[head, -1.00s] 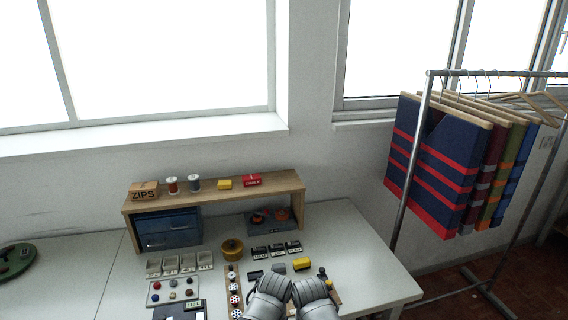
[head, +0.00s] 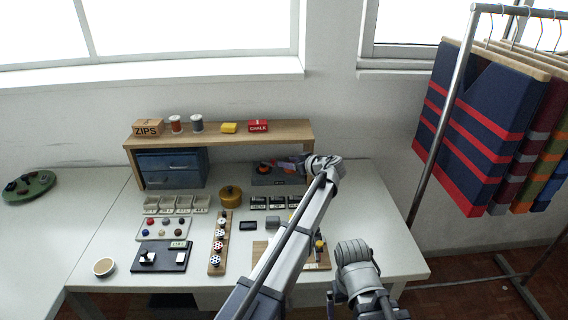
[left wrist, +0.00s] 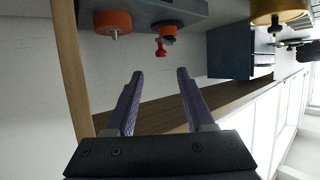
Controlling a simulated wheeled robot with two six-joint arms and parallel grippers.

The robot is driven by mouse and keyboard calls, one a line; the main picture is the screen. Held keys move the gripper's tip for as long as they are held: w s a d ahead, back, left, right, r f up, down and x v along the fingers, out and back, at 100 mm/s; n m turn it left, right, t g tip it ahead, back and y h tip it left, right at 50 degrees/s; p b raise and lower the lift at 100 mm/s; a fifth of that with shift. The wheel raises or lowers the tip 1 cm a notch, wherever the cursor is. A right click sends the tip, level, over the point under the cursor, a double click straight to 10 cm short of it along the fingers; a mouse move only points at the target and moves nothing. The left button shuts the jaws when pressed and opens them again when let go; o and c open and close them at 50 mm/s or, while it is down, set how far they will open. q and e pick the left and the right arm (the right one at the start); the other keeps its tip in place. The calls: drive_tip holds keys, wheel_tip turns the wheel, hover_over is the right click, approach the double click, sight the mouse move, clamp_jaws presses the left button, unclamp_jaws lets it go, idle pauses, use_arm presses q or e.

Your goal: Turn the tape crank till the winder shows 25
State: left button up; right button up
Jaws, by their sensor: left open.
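The tape winder (head: 264,181) is a dark grey block under the right part of the wooden shelf. In the left wrist view the winder (left wrist: 190,8) carries a large orange reel (left wrist: 113,22), a smaller orange and dark wheel (left wrist: 168,31) and a small red crank knob (left wrist: 160,48). My left gripper (left wrist: 160,74) is open, its two purple fingers apart, with the knob just beyond and between the tips; nothing is held. In the head view my left gripper (head: 288,163) is at the winder and partly hides it. No winder number can be read. My right gripper is not visible.
The wooden shelf (head: 230,137) stands close above the winder, with spools, a yellow block and a red chalk box on top. A blue drawer unit (head: 172,168) and brass pot (head: 230,196) stand to the left. Trays and a button board (head: 220,243) lie in front.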

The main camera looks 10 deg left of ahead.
sight(273, 160)
use_arm(q)
drive_tip(key=b+x, duration=0.3)
drive_tip(key=x, duration=0.4)
drive_tip(key=shift+s+f, duration=0.1)
drive_tip(key=shift+w+a+f, duration=0.1)
drive_tip(key=shift+w+a, duration=0.2)
drive_tip(key=shift+a, duration=0.05)
drive_tip(key=shift+s, duration=0.1)
clamp_jaws()
